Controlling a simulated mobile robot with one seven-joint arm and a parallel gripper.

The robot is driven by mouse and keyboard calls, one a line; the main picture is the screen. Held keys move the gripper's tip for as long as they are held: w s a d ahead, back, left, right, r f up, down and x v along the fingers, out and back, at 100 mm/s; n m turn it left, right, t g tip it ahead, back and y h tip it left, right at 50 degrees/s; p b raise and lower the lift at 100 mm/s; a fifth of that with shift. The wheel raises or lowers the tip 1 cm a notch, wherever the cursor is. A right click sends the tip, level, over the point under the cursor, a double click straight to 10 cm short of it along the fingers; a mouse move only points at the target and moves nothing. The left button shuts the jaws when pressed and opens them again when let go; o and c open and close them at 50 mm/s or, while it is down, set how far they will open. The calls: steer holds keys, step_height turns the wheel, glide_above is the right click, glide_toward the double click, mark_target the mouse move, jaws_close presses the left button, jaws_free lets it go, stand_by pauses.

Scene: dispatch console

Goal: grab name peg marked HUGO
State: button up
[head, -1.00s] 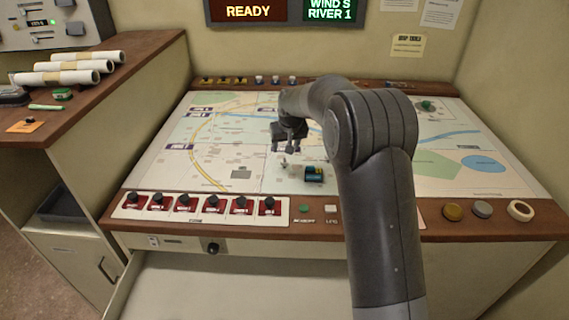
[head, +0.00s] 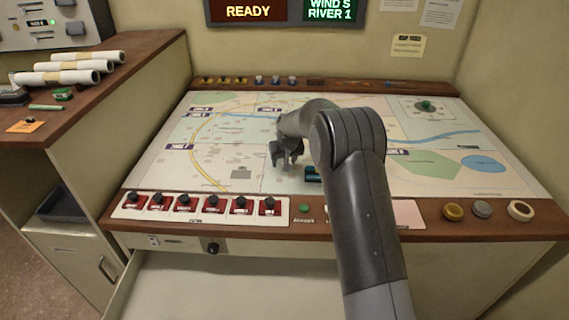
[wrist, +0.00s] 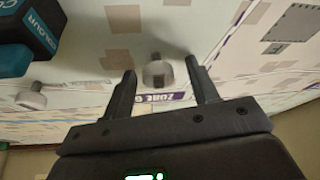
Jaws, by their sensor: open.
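My gripper (head: 287,160) is open and low over the middle of the map table (head: 225,160). In the wrist view its two fingers (wrist: 166,85) point at a small pale grey peg (wrist: 156,74), which appears in the gap just beyond the fingertips. A second pale peg (wrist: 30,98) is at the left, beside a teal and dark block (wrist: 30,40). No HUGO mark is legible on either peg. In the head view my gripper hides the pegs, and the teal block (head: 312,174) is just right of it, partly behind my arm.
A row of red switches (head: 213,204) and a green button (head: 304,208) line the table's front edge. Round discs (head: 482,210) sit at the front right. A green-topped item (head: 426,105) stands at the back right. The map left of my gripper is mostly clear.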

steer(key=c, duration=1)
steer(key=shift+c, duration=0.2)
